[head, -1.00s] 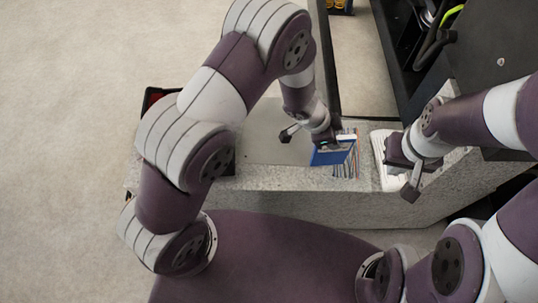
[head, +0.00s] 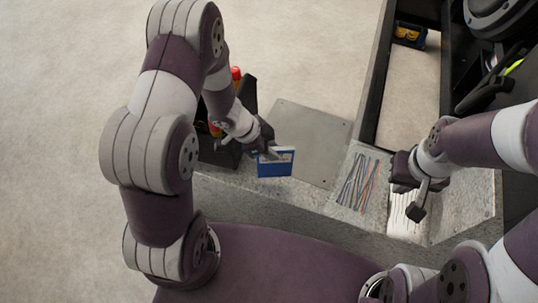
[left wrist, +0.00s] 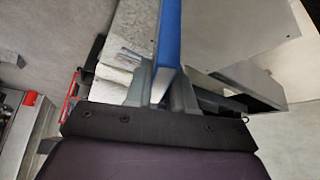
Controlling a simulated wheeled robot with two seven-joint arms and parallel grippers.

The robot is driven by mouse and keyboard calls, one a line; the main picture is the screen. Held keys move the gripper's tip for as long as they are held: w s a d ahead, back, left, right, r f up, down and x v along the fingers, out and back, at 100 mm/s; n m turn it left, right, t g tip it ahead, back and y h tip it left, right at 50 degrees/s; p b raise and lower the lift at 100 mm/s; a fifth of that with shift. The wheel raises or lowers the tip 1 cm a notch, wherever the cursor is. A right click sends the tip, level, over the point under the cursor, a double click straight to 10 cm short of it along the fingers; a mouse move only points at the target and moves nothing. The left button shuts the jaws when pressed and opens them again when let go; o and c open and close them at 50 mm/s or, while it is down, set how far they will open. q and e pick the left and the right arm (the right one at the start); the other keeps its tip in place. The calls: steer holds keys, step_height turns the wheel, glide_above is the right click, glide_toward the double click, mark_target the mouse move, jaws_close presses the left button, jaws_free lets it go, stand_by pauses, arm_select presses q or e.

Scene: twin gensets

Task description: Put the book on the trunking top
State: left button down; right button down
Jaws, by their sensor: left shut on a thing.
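The book (head: 275,168) is blue with a pale page edge. My left gripper (head: 268,150) is shut on it and holds it over the grey speckled trunking top, near its front edge. In the left wrist view the blue book (left wrist: 169,38) stands between the two fingers (left wrist: 160,88). The trunking top (head: 226,182) runs across below the arms; I cannot tell the exact gap between it and the book. My right gripper (head: 415,195) hangs over the right part of the trunking; its fingers do not show clearly enough to tell their opening.
A grey flat plate (head: 312,135) lies behind the book. A patch of thin coloured cables (head: 358,183) and a white ribbed item (head: 404,218) lie to the right. A dark holder with a red-topped item (head: 236,74) stands behind my left wrist. Dark frames rise at the right.

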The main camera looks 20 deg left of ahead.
arm_select(q)
steer(key=shift+w+a+f, duration=0.2)
steer(key=shift+a+f, duration=0.05)
steer(key=shift+a, duration=0.05)
step_height(320, 180, down, 4)
steer(key=shift+w+f+b, duration=0.1)
steer(key=shift+b, duration=0.6)
steer(key=c, duration=1)
jaws_free()
steer(key=shift+o, duration=0.2)
steer(key=p+v, duration=0.4)
steer(key=v, duration=0.8)
